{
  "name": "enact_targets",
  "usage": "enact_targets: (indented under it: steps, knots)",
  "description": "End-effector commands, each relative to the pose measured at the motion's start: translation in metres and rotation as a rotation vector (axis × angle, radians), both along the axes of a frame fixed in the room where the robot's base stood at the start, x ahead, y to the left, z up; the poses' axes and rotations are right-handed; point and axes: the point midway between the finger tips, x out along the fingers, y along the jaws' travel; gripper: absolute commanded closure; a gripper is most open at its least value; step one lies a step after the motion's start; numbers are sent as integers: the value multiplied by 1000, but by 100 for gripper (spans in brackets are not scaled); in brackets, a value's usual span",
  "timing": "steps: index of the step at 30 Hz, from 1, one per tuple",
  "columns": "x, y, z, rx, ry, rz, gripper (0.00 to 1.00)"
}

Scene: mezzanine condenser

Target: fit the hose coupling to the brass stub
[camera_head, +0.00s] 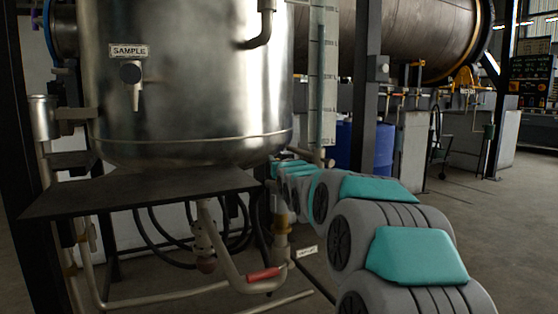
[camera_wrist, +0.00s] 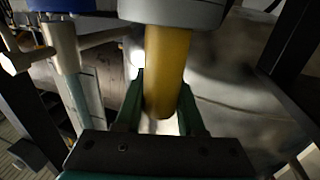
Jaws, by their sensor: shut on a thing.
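In the wrist view, my gripper (camera_wrist: 163,100) has its two green fingers on either side of a yellow-brass cylinder (camera_wrist: 168,60) and is shut on it. The cylinder runs up to a wide grey round collar (camera_wrist: 172,13). I cannot tell from this view whether the cylinder is the hose coupling or part of the stub. In the head view, my arm reaches toward the space beside the tank's base, and its end is hidden there. A small brass-coloured fitting (camera_head: 281,222) stands on the pipework just left of my arm. Whether it is the brass stub is unclear.
A large steel tank (camera_head: 190,80) with a SAMPLE label (camera_head: 129,51) stands above a dark metal plate (camera_head: 140,192). Dark hoses (camera_head: 165,240) loop beneath it. A red-handled valve (camera_head: 263,275) sits on low pipes. A blue barrel (camera_head: 383,148) stands behind. The floor at right is clear.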

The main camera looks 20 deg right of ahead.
Motion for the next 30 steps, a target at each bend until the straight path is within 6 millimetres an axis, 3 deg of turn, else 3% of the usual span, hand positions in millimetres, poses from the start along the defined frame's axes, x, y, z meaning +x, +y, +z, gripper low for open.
enact_targets:
  steps: [30]
  knots:
    - [0, 0, -22, 0, -1, 0, 100]
